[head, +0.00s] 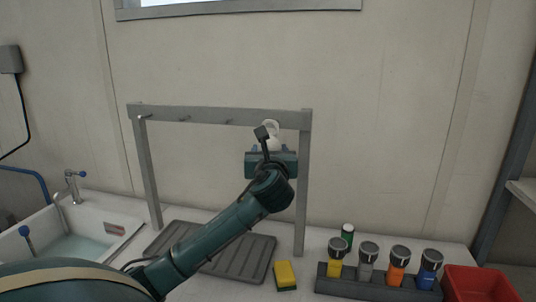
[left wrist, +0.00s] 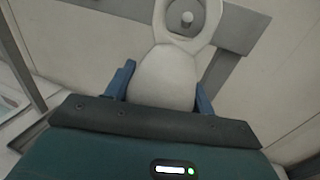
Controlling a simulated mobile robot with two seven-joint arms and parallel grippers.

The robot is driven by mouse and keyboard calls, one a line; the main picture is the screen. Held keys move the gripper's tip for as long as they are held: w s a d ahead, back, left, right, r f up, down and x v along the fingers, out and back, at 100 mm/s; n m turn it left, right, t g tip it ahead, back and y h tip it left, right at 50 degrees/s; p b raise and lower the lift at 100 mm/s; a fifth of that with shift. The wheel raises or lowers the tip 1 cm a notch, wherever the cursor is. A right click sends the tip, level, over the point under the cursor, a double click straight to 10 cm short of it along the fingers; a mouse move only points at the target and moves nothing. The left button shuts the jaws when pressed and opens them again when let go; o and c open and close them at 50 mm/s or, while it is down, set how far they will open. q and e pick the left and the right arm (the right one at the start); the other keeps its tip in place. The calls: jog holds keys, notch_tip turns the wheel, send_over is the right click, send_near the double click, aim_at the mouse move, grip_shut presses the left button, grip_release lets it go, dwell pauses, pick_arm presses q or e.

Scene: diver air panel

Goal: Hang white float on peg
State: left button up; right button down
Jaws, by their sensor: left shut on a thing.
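The white float (head: 271,128) is at the right end of the grey peg rack (head: 222,115), mostly hidden behind my left gripper (head: 271,148). In the left wrist view, the float (left wrist: 163,77) sits between the two blue fingers of my left gripper (left wrist: 160,88), which is shut on its body. The float's ring end points toward the rack rail. A grey peg (left wrist: 187,18) shows inside the ring's opening; I cannot tell whether the peg passes through the ring or stands just behind it. My right gripper is not in view.
Other pegs on the rail (head: 184,119) are bare. A sink (head: 75,246) is at left.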

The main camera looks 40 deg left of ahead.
pick_arm(q)
jog(key=shift+w+a+f, duration=0.15)
jog(key=shift+w+a, duration=0.3)
jog(key=shift+w, duration=0.4)
jog(key=shift+w+a+f, duration=0.2)
jog(key=shift+w+a, duration=0.25)
jog(key=shift+w, duration=0.35)
jog(key=shift+w+a+f, duration=0.15)
jog(key=shift+w+a, duration=0.3)
jog(key=shift+w, duration=0.4)
jog(key=o, duration=1.1)
jog(key=shift+f, duration=0.1)
jog(key=b+v, duration=0.2)
jog(key=v, duration=1.1)
jog(key=shift+s, duration=0.1)
